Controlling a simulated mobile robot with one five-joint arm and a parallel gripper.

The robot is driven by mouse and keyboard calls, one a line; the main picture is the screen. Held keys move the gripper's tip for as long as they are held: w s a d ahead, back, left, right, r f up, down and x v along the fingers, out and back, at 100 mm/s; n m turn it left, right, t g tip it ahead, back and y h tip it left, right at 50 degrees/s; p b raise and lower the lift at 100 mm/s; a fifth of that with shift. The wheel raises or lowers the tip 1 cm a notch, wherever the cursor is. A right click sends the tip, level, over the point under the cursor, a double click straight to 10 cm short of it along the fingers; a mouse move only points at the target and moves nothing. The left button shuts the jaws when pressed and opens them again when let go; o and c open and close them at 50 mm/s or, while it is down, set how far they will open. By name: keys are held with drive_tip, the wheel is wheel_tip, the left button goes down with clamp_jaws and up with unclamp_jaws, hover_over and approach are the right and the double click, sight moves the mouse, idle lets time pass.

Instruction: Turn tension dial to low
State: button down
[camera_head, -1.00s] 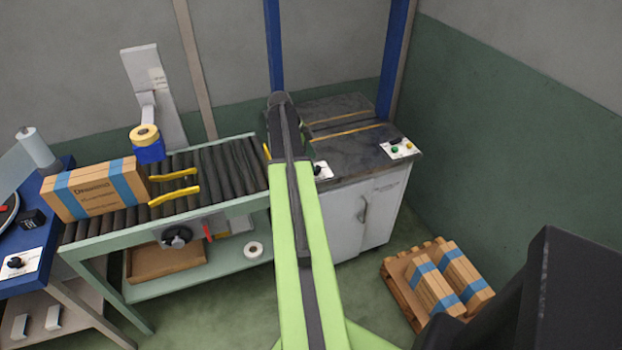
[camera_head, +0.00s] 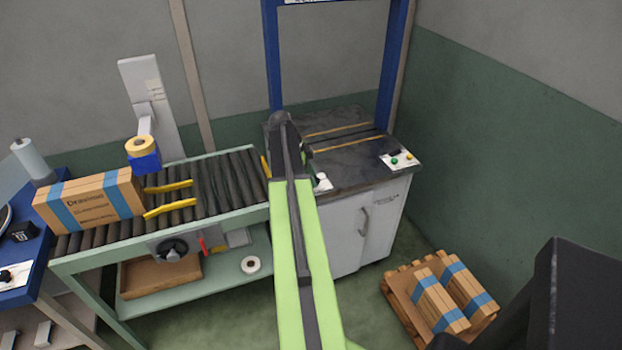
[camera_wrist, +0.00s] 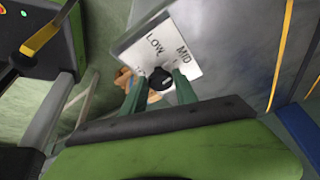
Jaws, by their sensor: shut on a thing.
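The tension dial is a small black knob (camera_wrist: 157,81) on a white label plate (camera_wrist: 188,58) marked LOW and MID, in the wrist view. My gripper (camera_wrist: 159,76) has its two green fingers on either side of the knob, shut on it. A pale mark shows on the knob, but I cannot tell which setting it points at. In the head view the plate (camera_head: 323,183) shows at the front left edge of the strapping machine's dark top (camera_head: 350,160), beside my arm. My arm hides the gripper's fingers there.
A roller conveyor (camera_head: 228,180) with a strapped carton (camera_head: 90,202) and yellow guides stands left of the machine. A panel with green and yellow buttons (camera_head: 400,160) is at the machine's right corner. A pallet (camera_head: 400,285) with strapped boxes lies on the floor at right.

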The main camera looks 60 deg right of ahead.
drive_tip(key=shift+s, duration=0.2)
drive_tip(key=n, duration=0.3)
drive_tip(key=n+t+h, duration=0.1)
drive_tip(key=n, duration=0.1)
drive_tip(key=shift+s+r, duration=0.1)
drive_tip(key=shift+s, duration=0.15)
drive_tip(key=n+t, duration=0.1)
drive_tip(key=n, duration=0.3)
drive_tip(key=shift+s+t+h, duration=0.1)
drive_tip(key=shift+t+h, duration=0.3)
drive_tip(key=shift+n+t, duration=0.5)
drive_tip(key=shift+n, duration=0.9)
drive_tip(key=c, duration=1)
unclamp_jaws()
